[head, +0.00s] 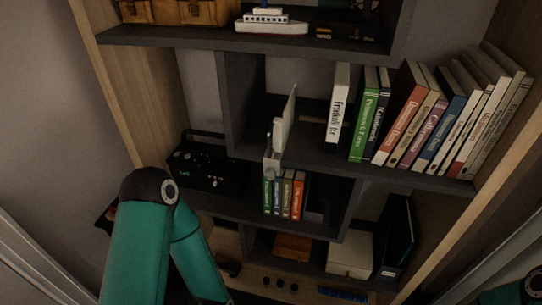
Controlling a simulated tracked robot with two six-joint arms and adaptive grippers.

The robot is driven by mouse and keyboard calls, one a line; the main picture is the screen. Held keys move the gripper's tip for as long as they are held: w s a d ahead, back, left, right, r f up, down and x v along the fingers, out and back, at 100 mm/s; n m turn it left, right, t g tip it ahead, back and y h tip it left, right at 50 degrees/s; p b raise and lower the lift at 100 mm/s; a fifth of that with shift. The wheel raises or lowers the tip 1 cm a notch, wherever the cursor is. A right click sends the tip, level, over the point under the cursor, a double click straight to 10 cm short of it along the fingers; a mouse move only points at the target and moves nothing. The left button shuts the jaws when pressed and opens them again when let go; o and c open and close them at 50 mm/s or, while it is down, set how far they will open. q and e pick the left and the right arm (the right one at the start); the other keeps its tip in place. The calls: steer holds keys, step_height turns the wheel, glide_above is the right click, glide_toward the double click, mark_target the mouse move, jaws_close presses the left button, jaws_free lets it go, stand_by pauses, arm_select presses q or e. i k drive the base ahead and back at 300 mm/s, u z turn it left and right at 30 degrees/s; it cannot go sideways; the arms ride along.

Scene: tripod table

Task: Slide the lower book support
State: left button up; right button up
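A pale grey-white upright plate, seemingly a book support (283,130), stands on the middle shelf left of the large book row, apart from it. Its lower end overlaps the shelf's front edge. On the shelf below, a short row of small books (284,195) in green, dark, tan and orange stands upright. A dark block, possibly the lower book support (316,206), is at the right of these books; it is too dim to be sure. My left arm comes in at the lower left, but its gripper is not visible. My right gripper is not in view.
Large books (430,120) lean on the middle shelf at right. A black box (205,162) sits on the shelf left of the small books. A white box (349,252), an orange box (293,247) and a dark binder (395,238) stand lower. A toy ship (271,22) is above.

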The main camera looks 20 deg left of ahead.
mark_target(282, 127)
steer(key=u, duration=0.8)
steer(key=k, duration=1.05)
steer(key=z, duration=0.6)
steer(key=i, duration=0.5)
steer(key=z, duration=0.05)
